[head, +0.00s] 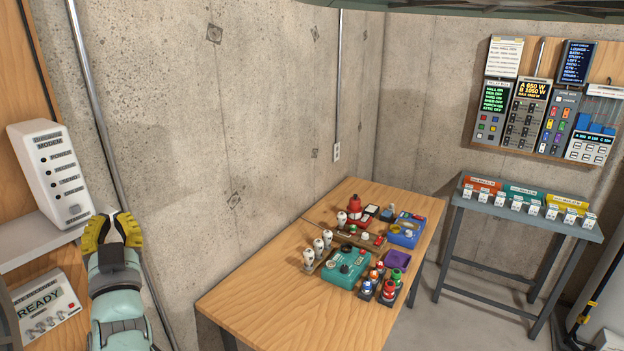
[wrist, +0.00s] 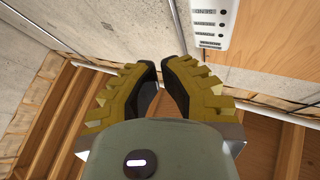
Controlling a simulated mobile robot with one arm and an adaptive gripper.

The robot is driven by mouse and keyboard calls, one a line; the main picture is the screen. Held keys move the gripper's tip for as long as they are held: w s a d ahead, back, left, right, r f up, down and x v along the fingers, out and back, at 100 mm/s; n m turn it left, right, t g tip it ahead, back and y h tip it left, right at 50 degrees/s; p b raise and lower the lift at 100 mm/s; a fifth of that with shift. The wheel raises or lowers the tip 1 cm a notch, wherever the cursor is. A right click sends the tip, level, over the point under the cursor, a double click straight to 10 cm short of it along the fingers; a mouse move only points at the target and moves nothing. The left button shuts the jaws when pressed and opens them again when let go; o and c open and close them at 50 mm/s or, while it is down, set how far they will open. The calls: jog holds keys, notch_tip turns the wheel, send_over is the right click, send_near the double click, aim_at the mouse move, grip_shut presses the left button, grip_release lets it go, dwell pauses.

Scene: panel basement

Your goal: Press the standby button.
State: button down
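A white modem (head: 49,173) stands upright on a grey shelf at the left in the head view. Its face has a column of small dark indicators with labels, one reading POWER. Near its bottom is a small round grey button (head: 74,210) with a power-like symbol. My gripper (head: 118,225), with yellow ridged fingers, is just right of the modem's lower corner and appears apart from it. In the wrist view the fingertips (wrist: 160,62) are brought together with nothing between them. Part of the modem (wrist: 212,22) shows at the top there; the button is not visible.
The grey shelf (head: 40,243) lies under the modem. A white READY device (head: 45,306) sits below. A metal conduit (head: 101,120) runs down the concrete wall behind my gripper. A wooden table (head: 262,294) with several gadgets and a wall panel (head: 540,100) stand farther right.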

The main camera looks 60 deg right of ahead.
aim_at(76, 210)
jog(key=shift+w+d+f+y, duration=0.2)
jog(key=shift+d+f+y, duration=0.1)
jog(key=shift+f, duration=0.15)
jog(key=shift+w+a+b, duration=0.15)
jog(key=shift+w+b, duration=0.05)
jog(key=shift+w, duration=2.05)
jog(key=shift+w+a+b, duration=0.15)
jog(key=shift+w, duration=2.05)
jog(key=c, duration=1.6)
grip_release()
grip_shut()
jog(key=shift+w, duration=0.1)
